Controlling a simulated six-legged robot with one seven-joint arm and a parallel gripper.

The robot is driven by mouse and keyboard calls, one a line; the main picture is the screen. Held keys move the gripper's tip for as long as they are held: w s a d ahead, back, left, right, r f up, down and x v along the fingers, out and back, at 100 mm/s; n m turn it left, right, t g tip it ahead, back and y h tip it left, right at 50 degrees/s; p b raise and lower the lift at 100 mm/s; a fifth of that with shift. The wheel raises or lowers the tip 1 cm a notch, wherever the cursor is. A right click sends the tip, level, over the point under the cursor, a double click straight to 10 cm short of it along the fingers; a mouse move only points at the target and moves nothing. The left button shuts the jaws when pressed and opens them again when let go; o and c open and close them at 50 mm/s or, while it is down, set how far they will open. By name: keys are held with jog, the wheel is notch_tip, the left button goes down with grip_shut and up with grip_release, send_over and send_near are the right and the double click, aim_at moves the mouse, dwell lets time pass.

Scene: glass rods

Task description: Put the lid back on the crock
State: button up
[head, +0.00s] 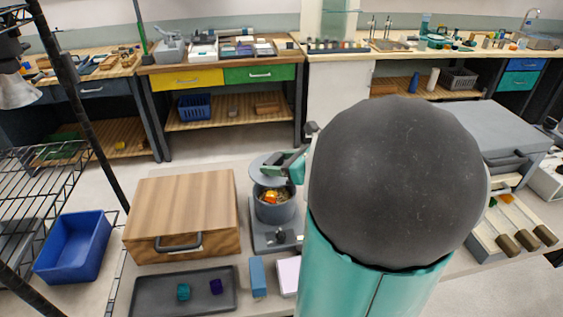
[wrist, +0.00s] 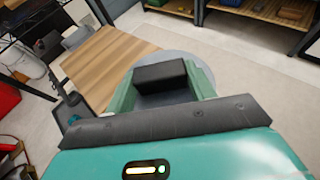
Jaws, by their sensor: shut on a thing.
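The grey crock (head: 274,208) stands on a grey scale-like base, with orange and yellow contents showing in its open mouth. The round grey lid (head: 262,172) is above the crock, tilted and shifted a little toward the back left, so the contents show below it. My gripper (head: 290,167) is shut on the lid's handle from the right. In the wrist view, the lid's dark block handle (wrist: 160,74) sits between the green fingers, and the lid's pale rim shows behind it. The crock is hidden in the wrist view.
A wooden box (head: 185,205) with a dark handle stands just left of the crock. In front are a dark tray (head: 150,296) with two small cubes, a blue block (head: 257,277) and a pale block (head: 289,274). A blue bin (head: 73,245) is at far left. My arm hides the area to the right.

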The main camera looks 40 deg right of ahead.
jog(key=shift+f, duration=2.9)
jog(key=shift+f, duration=0.6)
jog(key=o, duration=0.8)
jog(key=shift+c, duration=0.2)
jog(key=shift+s+d, duration=0.1)
jog(key=v, duration=1)
jog(key=shift+s+r, duration=0.25)
jog(key=shift+s, duration=0.1)
